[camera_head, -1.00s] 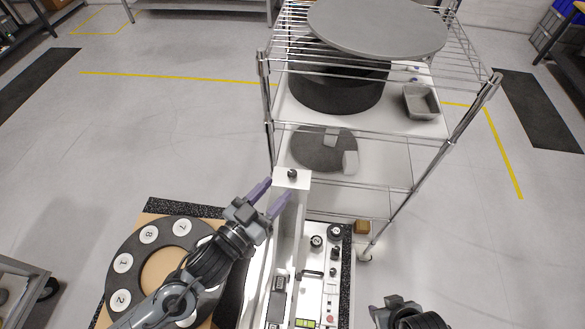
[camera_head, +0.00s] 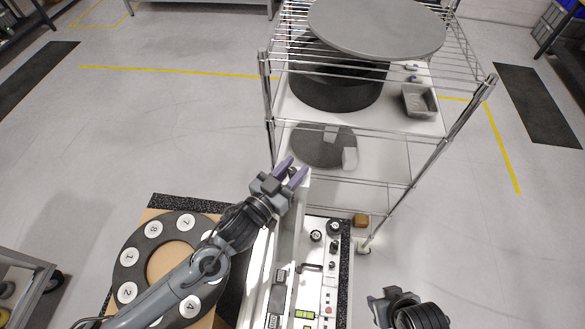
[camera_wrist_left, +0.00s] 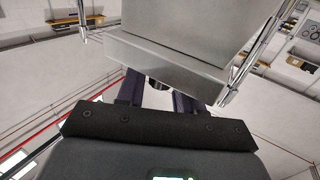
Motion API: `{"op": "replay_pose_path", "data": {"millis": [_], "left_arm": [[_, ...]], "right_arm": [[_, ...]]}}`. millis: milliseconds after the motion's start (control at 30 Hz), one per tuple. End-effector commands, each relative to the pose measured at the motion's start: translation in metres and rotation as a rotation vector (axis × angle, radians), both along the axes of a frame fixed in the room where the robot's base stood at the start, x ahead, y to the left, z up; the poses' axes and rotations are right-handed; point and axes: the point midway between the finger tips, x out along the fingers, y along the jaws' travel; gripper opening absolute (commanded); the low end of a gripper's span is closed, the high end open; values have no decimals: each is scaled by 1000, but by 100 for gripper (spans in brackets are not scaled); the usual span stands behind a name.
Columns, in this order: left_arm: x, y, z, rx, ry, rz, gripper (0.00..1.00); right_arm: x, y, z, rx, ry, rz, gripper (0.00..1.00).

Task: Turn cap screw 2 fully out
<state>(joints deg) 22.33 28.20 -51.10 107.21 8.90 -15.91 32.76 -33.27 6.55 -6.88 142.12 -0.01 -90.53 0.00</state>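A white upright post (camera_head: 288,222) stands in the middle of the head view. A small dark cap screw sits at its top; no number is readable on it. My left gripper (camera_head: 292,169) is at the post's top, its two purple fingers spread and largely covering the screw. In the left wrist view, the dark screw (camera_wrist_left: 157,85) shows between the two fingers, with a narrow gap on each side. My right gripper (camera_head: 378,303) is at the lower right, away from the post; its fingers are too unclear to judge.
A dark ring with numbered white discs (camera_head: 136,257) lies left of the post, partly behind my left arm. A panel with black knobs (camera_head: 318,290) is right of the post. A wire shelf (camera_head: 350,125) with a round grey top stands close behind.

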Motion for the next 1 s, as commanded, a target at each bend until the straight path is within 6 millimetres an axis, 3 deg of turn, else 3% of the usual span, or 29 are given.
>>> {"op": "replay_pose_path", "data": {"millis": [33, 233, 567, 1000], "left_arm": [[0, 0, 0, 0, 0, 0, 28], [0, 0, 0, 0, 0, 0, 0], [-1, -1, -1, -4, 3, 58, 0], [-1, -2, 0, -9, 8, 370, 0]], "right_arm": [[0, 0, 0, 0, 0, 0, 43], [0, -1, 0, -2, 0, 1, 43], [0, -2, -4, -9, 0, 6, 43], [0, -1, -9, -5, -1, 3, 43]]}}
